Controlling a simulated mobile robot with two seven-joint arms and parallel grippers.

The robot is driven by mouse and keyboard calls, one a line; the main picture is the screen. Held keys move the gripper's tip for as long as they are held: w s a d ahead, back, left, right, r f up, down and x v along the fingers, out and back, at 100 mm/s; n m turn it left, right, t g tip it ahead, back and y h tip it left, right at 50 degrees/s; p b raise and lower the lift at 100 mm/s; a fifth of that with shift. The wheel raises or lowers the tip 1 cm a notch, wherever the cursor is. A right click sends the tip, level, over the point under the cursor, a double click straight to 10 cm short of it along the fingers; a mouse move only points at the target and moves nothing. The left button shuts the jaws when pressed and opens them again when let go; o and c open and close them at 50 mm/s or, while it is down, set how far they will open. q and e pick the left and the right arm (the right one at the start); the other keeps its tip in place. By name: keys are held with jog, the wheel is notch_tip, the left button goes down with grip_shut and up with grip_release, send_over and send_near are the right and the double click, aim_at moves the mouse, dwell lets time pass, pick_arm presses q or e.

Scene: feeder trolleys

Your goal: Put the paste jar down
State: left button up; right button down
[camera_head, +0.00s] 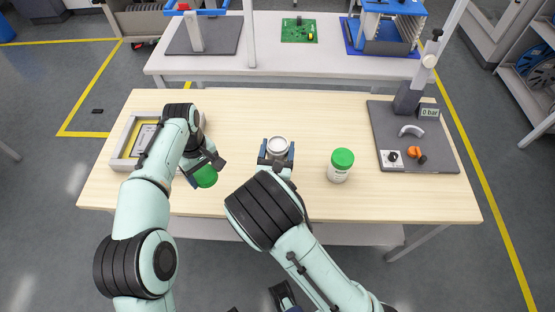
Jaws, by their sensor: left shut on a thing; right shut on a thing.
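A white jar without a lid (277,146), with grey showing inside its rim, stands upright between the fingers of my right gripper (277,157) near the middle of the wooden table (240,112). The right gripper is shut on it from the front. I cannot tell whether its base touches the table. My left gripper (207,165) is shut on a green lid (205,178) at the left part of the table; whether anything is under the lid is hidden. A second white jar (338,175) with a green lid (342,158) stands upright to the right, apart from both grippers.
A framed tray (127,150) lies at the table's left, partly behind my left arm. A dark mat (450,161) with a stand, a 0 bar display (429,112) and small parts is at the right. Bare wood lies around the jars. A white bench (270,62) stands behind.

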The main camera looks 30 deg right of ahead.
aim_at(277, 158)
jog(key=shift+f+b, duration=0.55)
jog(key=shift+f, duration=1.75)
jog(key=shift+f, duration=0.15)
grip_release()
jog(key=shift+a+r, duration=0.1)
jog(key=shift+r, duration=0.1)
jog(key=v, duration=1.2)
